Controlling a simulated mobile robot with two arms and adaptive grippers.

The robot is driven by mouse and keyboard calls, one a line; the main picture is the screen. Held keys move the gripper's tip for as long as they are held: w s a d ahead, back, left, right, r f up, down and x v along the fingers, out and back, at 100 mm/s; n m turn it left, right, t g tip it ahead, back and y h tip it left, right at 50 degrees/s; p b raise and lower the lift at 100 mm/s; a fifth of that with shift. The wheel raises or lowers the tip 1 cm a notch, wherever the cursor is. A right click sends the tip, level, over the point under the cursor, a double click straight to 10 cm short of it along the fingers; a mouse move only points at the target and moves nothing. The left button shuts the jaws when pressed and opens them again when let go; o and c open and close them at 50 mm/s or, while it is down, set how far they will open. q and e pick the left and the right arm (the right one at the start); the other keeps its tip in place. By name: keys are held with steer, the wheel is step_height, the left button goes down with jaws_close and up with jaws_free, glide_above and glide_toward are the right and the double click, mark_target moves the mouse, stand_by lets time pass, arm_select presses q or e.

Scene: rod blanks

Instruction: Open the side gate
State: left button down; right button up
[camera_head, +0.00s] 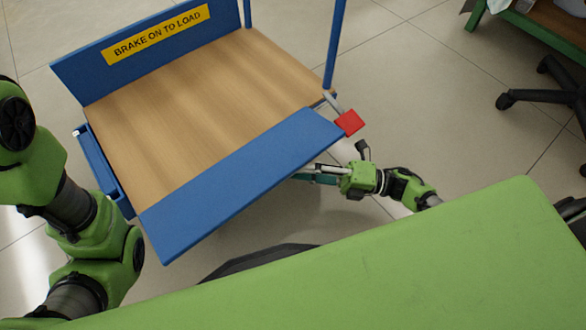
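The cart has a wooden deck (200,95) and a blue panel (240,187) along its near edge, which looks like the side gate. I cannot tell how far the panel tilts. A red block (349,122) on a grey rod sits at the panel's right end. My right gripper (308,174) is low beside the panel's near edge, right of its middle. Its fingers are partly hidden by the panel, so I cannot tell whether they touch it or are open. My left arm shows at the left; its gripper is out of view.
A blue end wall (128,50) with a yellow label reading BRAKE ON TO LOAD stands at the back. A blue post (335,45) rises at the right corner. A wheeled chair base (545,97) and a green-framed table (530,28) stand right. Tiled floor (430,90) between is clear.

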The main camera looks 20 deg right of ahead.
steer(key=v, duration=1)
steer(key=shift+a+f, duration=0.1)
